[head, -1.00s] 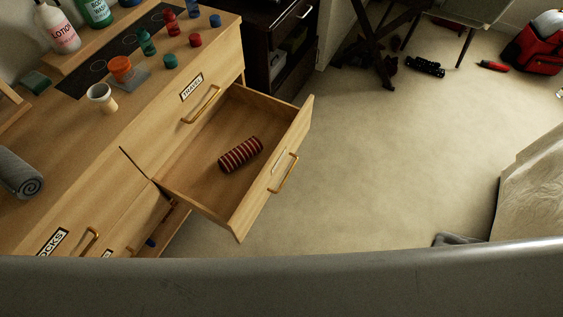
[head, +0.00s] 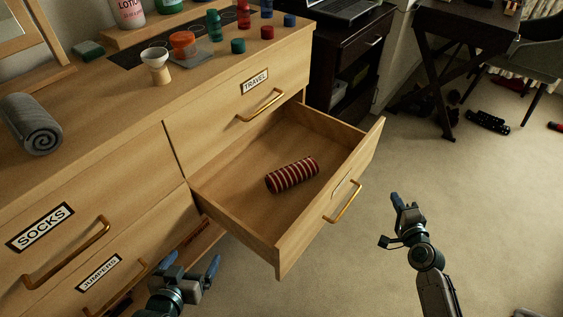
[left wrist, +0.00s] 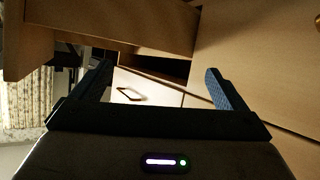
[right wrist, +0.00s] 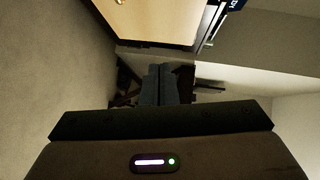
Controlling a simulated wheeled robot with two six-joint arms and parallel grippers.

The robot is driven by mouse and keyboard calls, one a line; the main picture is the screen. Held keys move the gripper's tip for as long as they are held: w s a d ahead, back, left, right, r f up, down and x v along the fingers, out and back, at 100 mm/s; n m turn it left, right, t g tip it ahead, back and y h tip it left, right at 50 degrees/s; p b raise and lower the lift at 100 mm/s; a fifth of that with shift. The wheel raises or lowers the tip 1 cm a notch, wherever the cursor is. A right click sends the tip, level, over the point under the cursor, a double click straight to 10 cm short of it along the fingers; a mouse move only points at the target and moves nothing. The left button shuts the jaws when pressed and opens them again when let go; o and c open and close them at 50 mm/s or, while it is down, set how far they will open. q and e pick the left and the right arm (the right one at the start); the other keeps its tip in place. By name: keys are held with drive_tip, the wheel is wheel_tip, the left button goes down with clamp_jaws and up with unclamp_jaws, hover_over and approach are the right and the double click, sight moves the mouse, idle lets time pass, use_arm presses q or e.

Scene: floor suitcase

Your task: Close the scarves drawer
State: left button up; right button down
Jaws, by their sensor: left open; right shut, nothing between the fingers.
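The open drawer (head: 232,205) juts out below the drawer labelled TRAVEL. A rolled red scarf with pale stripes (head: 292,175) lies inside it. Its front carries a brass handle (head: 343,202) and a pale label seen too obliquely to read. My left gripper (head: 192,263) is open and empty, left of the open drawer's front corner and in front of the JUMPERS drawer; its spread fingers show in the left wrist view (left wrist: 160,82). My right gripper (head: 402,202) is shut and empty, right of the drawer handle and apart from it; its closed fingers show in the right wrist view (right wrist: 159,84).
The dresser also has a SOCKS drawer (head: 70,240) and a JUMPERS drawer (head: 140,255). A lower compartment (head: 205,240) stands partly open under the scarf's drawer.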

wheel_tip(320, 180, up, 5)
drive_tip(key=w+a+m+t+b, duration=0.1)
drive_tip(key=a+b, duration=0.1)
drive_tip(key=a, duration=0.1)
approach(364, 146)
drive_tip(key=w+d, duration=0.3)
use_arm(q)
wheel_tip(364, 146, up, 11)
drive_tip(key=w+a+t, duration=0.1)
drive_tip(key=t, duration=0.3)
drive_tip(key=shift+w+t, duration=0.3)
use_arm(e)
drive_tip(key=shift+y, duration=0.4)
drive_tip(key=shift+w+a+f, duration=0.1)
drive_tip(key=shift+w+a, duration=0.6)
drive_tip(key=shift+a, duration=0.2)
drive_tip(key=shift+w+a+f, duration=0.1)
drive_tip(key=shift+w+a, duration=0.6)
drive_tip(key=shift+a, duration=0.25)
use_arm(q)
drive_tip(key=shift+f, duration=0.1)
